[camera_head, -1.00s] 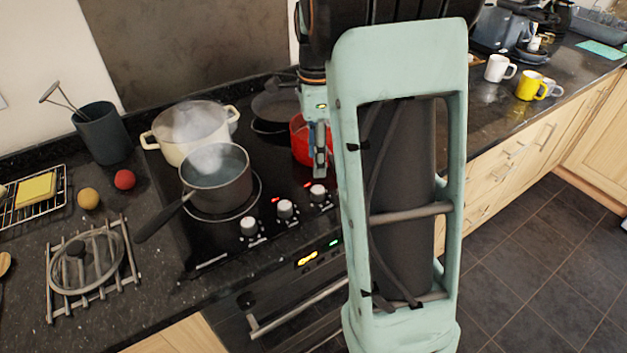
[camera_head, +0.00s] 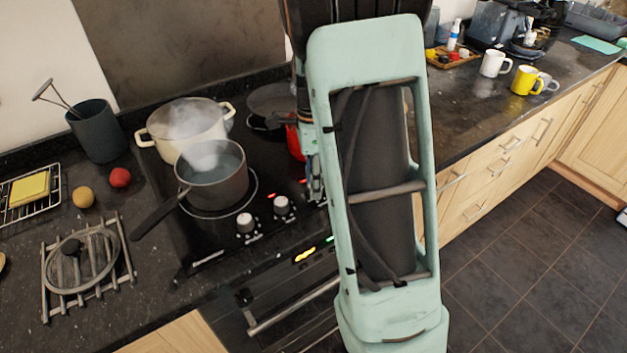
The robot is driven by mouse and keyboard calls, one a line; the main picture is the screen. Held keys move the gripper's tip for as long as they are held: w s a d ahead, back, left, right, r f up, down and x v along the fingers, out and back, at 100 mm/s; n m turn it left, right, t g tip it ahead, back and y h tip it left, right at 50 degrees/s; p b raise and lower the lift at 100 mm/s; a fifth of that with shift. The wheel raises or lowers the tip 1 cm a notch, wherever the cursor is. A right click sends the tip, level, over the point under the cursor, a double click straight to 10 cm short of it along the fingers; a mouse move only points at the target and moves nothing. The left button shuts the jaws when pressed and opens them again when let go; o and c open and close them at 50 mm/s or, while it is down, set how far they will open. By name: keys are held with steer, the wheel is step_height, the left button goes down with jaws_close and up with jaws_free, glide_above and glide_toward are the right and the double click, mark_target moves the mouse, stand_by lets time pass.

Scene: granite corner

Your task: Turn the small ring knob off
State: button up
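Two white hob knobs show on the front of the black hob, a left one (camera_head: 245,222) and a middle one (camera_head: 281,205). A third knob, further right, is hidden behind my arm and gripper. I cannot tell from any label which knob is for the small ring. My gripper (camera_head: 316,188) points down at the right front of the hob, close to where the third knob is. My pale green arm covers most of it, so its fingers and any contact are hard to see.
A steaming grey saucepan (camera_head: 213,182) stands on the front left ring, its handle pointing to the front left. A steaming cream pot (camera_head: 186,128) is behind it. A red pan (camera_head: 294,142) is partly hidden behind my arm. The oven handle (camera_head: 293,307) is below.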

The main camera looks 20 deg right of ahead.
jaws_close()
steer(key=shift+n, duration=0.3)
steer(key=n, duration=0.6)
steer(key=shift+s, duration=0.1)
steer(key=n, duration=0.4)
steer(key=shift+n+h, duration=0.3)
steer(key=shift+n, duration=1.6)
